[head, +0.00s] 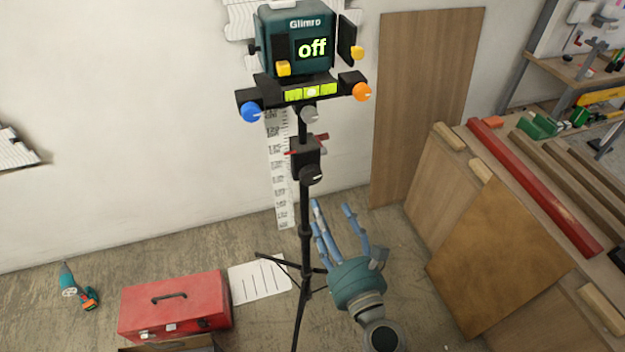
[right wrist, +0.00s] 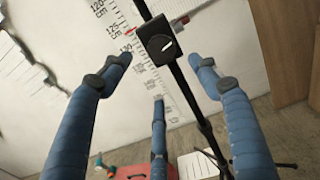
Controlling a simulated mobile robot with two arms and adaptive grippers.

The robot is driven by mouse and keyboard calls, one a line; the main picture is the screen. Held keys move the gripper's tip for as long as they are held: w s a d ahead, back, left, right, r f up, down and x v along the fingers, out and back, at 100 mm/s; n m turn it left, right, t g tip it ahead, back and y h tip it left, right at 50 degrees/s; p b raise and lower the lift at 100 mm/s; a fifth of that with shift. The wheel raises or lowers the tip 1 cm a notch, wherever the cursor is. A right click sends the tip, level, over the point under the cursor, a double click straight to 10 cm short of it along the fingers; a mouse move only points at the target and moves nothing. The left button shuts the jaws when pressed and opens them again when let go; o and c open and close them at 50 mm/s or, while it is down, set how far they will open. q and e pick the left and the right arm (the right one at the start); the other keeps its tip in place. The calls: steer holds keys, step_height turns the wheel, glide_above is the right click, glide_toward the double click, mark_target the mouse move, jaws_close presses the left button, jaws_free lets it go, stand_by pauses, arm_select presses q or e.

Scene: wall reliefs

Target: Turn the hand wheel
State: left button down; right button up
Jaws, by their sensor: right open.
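A black round hand wheel (head: 312,175) with a white pointer mark sits on the front of a black clamp block (head: 304,155), partway up a black tripod post. In the right wrist view the wheel (right wrist: 168,46) shows ahead, beyond and between the fingertips. My right gripper (head: 333,212) has blue fingers spread open and empty, pointing up, below and a little right of the wheel in the head view. Its fingers (right wrist: 160,76) appear apart from the wheel. My left gripper is not in view.
The Glimro laser device (head: 296,45) reads "off" on top of the post, above blue, grey and orange knobs. A ruler (head: 279,170) stands against the wall behind. A red toolbox (head: 175,305) lies left of the tripod legs. A workbench with a red beam (head: 535,185) stands right.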

steer(key=p, duration=0.1)
glide_toward(312, 180)
steer(key=w, duration=0.2)
steer(key=x, duration=0.5)
steer(key=shift+w+a+r, duration=0.15)
steer(key=shift+w+a, duration=0.1)
steer(key=shift+a, duration=0.1)
steer(key=shift+w+a, duration=0.15)
steer(key=shift+w, duration=0.3)
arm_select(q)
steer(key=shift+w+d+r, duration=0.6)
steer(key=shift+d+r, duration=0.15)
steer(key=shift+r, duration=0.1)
arm_select(e)
steer(key=c, duration=1.1)
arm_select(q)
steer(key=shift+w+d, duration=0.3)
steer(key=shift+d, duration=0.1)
